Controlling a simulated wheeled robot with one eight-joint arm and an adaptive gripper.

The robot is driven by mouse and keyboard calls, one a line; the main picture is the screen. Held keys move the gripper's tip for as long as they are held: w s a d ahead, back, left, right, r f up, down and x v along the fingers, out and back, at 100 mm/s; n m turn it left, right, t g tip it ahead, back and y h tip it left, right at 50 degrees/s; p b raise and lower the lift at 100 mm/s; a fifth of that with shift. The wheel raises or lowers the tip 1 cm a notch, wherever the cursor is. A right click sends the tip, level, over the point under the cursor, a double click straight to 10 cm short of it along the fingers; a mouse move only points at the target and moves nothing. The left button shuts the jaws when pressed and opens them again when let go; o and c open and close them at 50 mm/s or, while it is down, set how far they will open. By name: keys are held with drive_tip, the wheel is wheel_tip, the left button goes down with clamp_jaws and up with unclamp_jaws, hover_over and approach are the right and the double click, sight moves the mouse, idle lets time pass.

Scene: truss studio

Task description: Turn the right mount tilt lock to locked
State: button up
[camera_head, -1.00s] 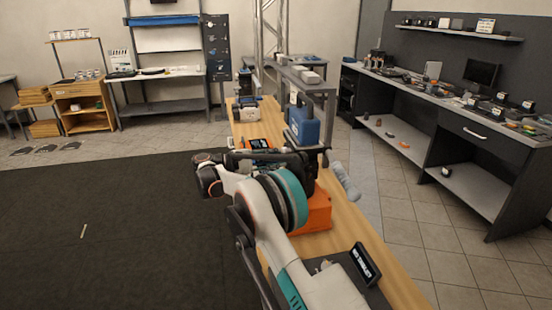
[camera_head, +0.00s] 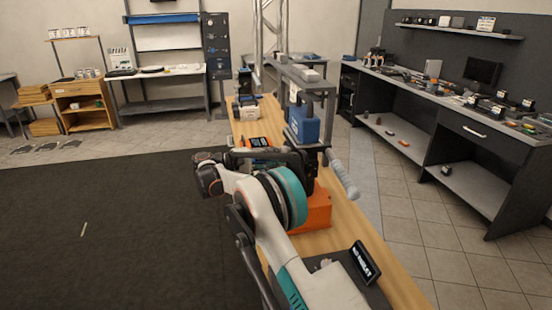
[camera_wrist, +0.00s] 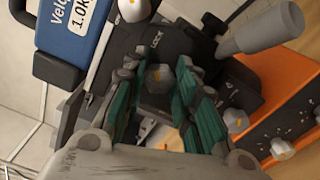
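My gripper (camera_wrist: 157,72) has teal-padded fingers, one on each side of this knob. The fingers are spread, with a visible gap on both sides of the knob. In the head view my arm and the orange unit's surroundings hide the knob and fingertips.
A blue box (camera_wrist: 75,35) is at upper left of the wrist view. A grey handle (camera_wrist: 262,33) sticks out at upper right, above an orange unit (camera_wrist: 290,115) with knobs. The wooden bench (camera_head: 375,250) runs under them; dark floor mat (camera_head: 110,220) lies left.

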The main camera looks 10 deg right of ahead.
drive_tip(key=o, duration=0.4)
drive_tip(key=a, duration=1.2)
